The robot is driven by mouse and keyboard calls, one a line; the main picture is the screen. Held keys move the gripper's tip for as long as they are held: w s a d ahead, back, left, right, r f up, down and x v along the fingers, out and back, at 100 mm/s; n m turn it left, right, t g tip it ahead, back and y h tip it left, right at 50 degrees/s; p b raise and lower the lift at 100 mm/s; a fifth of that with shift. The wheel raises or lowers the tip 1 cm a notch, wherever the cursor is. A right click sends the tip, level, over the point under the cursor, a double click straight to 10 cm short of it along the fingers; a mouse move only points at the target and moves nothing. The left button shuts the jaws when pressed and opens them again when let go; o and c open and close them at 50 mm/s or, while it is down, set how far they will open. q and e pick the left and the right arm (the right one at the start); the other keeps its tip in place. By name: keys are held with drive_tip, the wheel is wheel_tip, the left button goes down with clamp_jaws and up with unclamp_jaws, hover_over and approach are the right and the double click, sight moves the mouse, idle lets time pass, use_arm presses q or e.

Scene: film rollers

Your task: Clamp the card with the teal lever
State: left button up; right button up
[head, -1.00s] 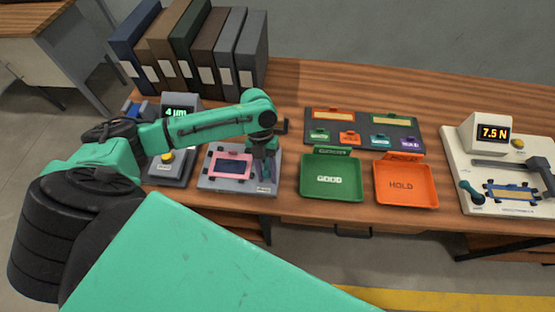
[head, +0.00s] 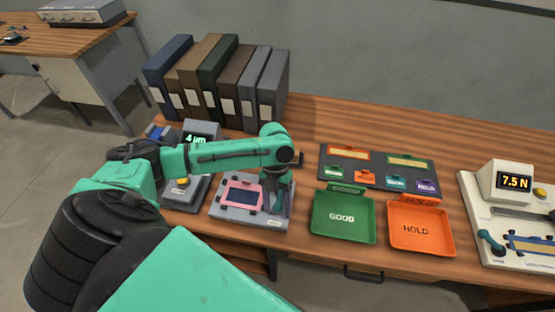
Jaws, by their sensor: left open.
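A dark card in a pink frame (head: 242,195) lies on a grey fixture plate (head: 225,215) in the middle left of the head view. My left gripper (head: 277,200) points down at the right side of this plate, beside the pink frame. It is open; the space between its fingers is hard to make out. A teal lever (head: 491,241) stands at the left of the cream machine (head: 475,205) at the right. My right gripper does not show.
A green GOOD tray (head: 343,217) and an orange HOLD tray (head: 420,228) stand between plate and machine. A dark board (head: 375,170) with coloured tags lies behind them. Several binders (head: 225,80) stand at the back left. A grey gauge (head: 200,132) stands behind my arm.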

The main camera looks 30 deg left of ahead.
use_arm(q)
drive_tip(key=b+v, duration=0.2)
drive_tip(key=v, duration=1.2)
drive_tip(key=shift+r, duration=0.3)
